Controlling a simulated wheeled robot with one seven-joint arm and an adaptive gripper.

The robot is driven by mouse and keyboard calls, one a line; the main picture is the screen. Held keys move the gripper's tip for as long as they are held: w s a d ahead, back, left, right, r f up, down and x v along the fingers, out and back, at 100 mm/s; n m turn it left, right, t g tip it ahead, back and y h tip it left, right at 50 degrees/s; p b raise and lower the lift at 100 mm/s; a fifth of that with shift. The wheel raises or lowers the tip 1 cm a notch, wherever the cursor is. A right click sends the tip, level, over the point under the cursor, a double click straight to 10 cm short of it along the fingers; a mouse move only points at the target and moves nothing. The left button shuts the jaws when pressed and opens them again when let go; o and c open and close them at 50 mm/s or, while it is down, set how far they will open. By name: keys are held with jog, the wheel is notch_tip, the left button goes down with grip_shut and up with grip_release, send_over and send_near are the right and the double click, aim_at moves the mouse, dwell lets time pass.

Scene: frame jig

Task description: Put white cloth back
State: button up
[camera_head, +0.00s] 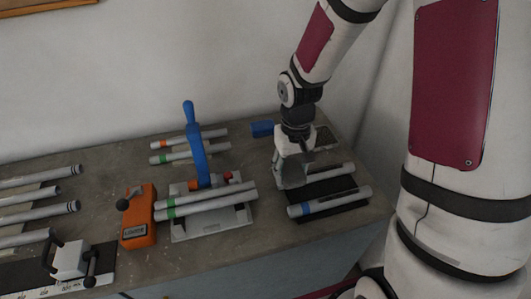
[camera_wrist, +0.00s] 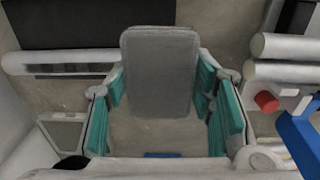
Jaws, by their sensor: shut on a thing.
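A flat grey pad with rounded corners (camera_wrist: 160,72), seemingly the white cloth, is between the teal finger pads of my gripper (camera_wrist: 162,85) in the wrist view. It looks grey rather than white. My gripper (camera_head: 291,172) is shut on it. In the head view the grey pad (camera_head: 293,177) shows below the gripper, at the left edge of the black mat (camera_head: 332,187). I cannot tell whether the pad touches the bench.
Left of my gripper is a clamp with a blue lever (camera_head: 196,145), holding tubes. An orange block (camera_head: 138,218) stands farther left. A blue block (camera_head: 262,129) lies behind. Bare bench (camera_head: 275,228) lies between clamp and mat.

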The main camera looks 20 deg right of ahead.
jog(key=w, duration=0.8)
jog(key=w+f, duration=0.1)
jog(key=w, duration=0.3)
jog(key=shift+a, duration=0.35)
jog(key=shift+w+f, duration=0.25)
jog(key=shift+f, duration=0.1)
jog(key=shift+f+p, duration=0.5)
jog(key=shift+f, duration=0.95)
jog(key=shift+f, duration=0.2)
jog(key=o, duration=1.3)
